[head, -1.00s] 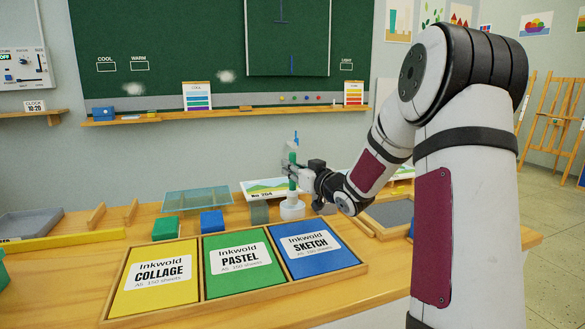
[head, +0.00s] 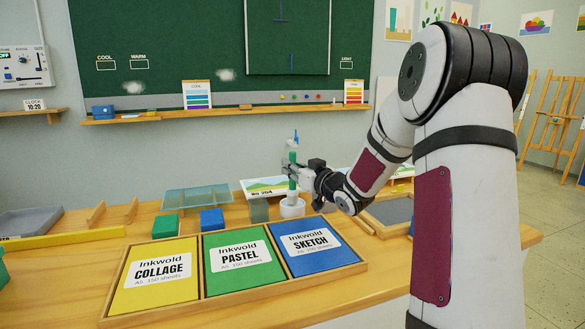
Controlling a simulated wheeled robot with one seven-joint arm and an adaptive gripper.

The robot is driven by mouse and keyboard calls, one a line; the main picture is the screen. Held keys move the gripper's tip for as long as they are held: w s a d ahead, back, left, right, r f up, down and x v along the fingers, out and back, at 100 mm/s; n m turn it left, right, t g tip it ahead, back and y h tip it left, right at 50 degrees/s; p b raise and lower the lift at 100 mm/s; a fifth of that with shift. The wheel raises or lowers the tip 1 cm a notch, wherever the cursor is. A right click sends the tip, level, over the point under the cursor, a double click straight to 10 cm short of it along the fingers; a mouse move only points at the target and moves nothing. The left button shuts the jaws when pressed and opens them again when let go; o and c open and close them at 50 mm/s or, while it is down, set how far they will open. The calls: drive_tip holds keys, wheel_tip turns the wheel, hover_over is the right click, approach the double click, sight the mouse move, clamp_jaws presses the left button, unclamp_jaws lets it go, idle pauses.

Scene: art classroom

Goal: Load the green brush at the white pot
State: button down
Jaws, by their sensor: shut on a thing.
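The green brush (head: 292,172) stands upright in my gripper (head: 291,175), which is shut on its green handle. The brush's lower end is at the white pot (head: 292,209), over or inside its mouth; I cannot tell how deep it reaches. The white pot stands on the wooden table toward the back, behind the blue Sketch pad. My gripper comes in from the right and is above the pot.
A dark grey-green container (head: 259,210) stands just left of the pot. A wooden tray (head: 203,298) with yellow, green and blue pads fills the front. A green block (head: 165,227) and a blue block (head: 211,220) lie behind it. A framed grey panel (head: 393,213) is at the right.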

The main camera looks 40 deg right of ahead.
sight(292, 152)
drive_tip(key=shift+f, duration=0.5)
idle(1.0)
drive_tip(key=shift+r, duration=0.1)
drive_tip(key=shift+r+p, duration=2.6)
drive_tip(key=shift+r, duration=0.95)
